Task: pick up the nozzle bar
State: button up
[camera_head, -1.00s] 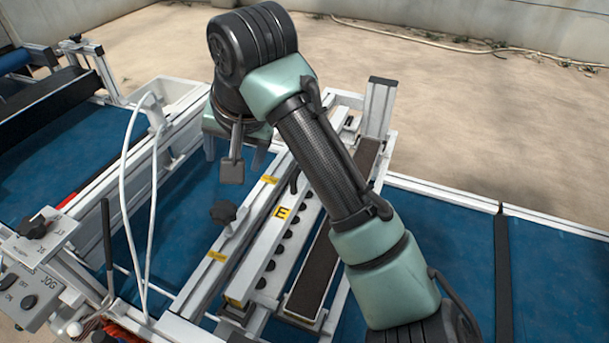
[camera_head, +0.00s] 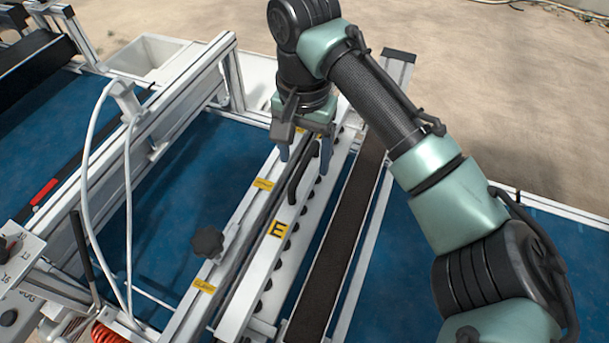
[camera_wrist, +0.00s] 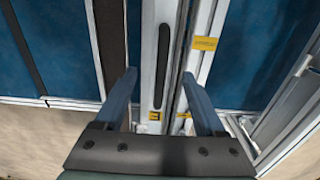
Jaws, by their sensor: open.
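The nozzle bar (camera_head: 263,270) is a long white bar with a yellow "E" label, a row of black round nozzles along its right side and a black handle (camera_head: 302,172) on top. It lies in the machine frame. My gripper (camera_head: 304,152) is open and empty over the far part of the bar, pointing down, its blue fingers apart. In the wrist view the bar (camera_wrist: 148,50) and its black handle (camera_wrist: 162,66) run up the picture, starting between the fingers (camera_wrist: 159,78). Most of the handle lies beyond the fingertips; the far end of the bar is partly hidden by my gripper.
A black knob (camera_head: 207,242) stands on the rail left of the bar. A dark brush-like strip (camera_head: 340,245) runs close along its right. White hoses (camera_head: 90,150) hang at the left, above the blue belt (camera_head: 165,205). A control box (camera_head: 18,255) sits front left.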

aim_at(304, 178)
jog(key=shift+f+p, duration=0.45)
jog(key=shift+f, duration=3.1)
jog(key=shift+w+r, duration=0.1)
grip_shut()
